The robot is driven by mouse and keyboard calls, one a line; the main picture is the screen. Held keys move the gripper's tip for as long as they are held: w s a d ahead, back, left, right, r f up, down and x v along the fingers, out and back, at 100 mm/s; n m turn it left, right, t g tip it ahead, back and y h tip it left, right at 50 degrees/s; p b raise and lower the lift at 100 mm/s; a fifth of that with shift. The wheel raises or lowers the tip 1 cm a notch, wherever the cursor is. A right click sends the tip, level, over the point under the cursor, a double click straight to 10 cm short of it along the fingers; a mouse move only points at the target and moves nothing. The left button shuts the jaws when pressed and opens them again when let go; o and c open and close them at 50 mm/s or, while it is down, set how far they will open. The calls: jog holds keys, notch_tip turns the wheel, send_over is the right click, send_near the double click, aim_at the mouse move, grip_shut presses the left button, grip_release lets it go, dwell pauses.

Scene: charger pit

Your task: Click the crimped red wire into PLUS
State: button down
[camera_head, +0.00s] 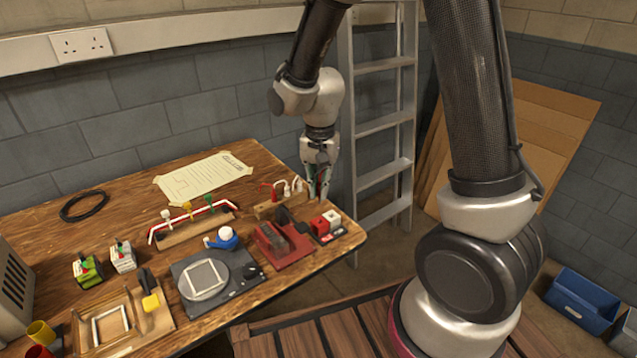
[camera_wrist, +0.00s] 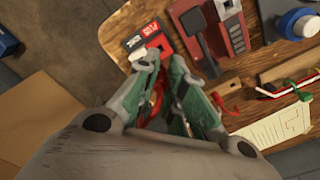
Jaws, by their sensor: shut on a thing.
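My gripper (camera_head: 319,188) is above the right end of the workbench, with its fingers pointing down. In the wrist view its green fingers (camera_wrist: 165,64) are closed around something. A strip of the red wire (camera_wrist: 156,97) shows between them; its crimped end is hidden. The red PLUS label (camera_wrist: 151,28) lies just ahead of the fingertips, beside a dark label. A red housing (camera_head: 319,225) and a white housing (camera_head: 331,217) stand by the labels at the bench's right edge. The fingertips appear close to these housings, but I cannot tell whether they touch.
A wooden holder (camera_head: 267,209) with another red lead stands left of my gripper. A red tool with a black lever (camera_head: 283,241) is in front of it. A dark round-plate device (camera_head: 214,283) and a blue-and-white object (camera_head: 223,239) are farther left. A ladder (camera_head: 385,125) stands behind.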

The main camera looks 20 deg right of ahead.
jog(key=shift+f, duration=2.7)
jog(key=shift+f, duration=1.8)
dwell(0.4)
jog(key=c, duration=1.4)
grip_release()
jog(key=shift+c, duration=0.2)
jog(key=shift+r, duration=0.1)
jog(key=shift+r, duration=3.4)
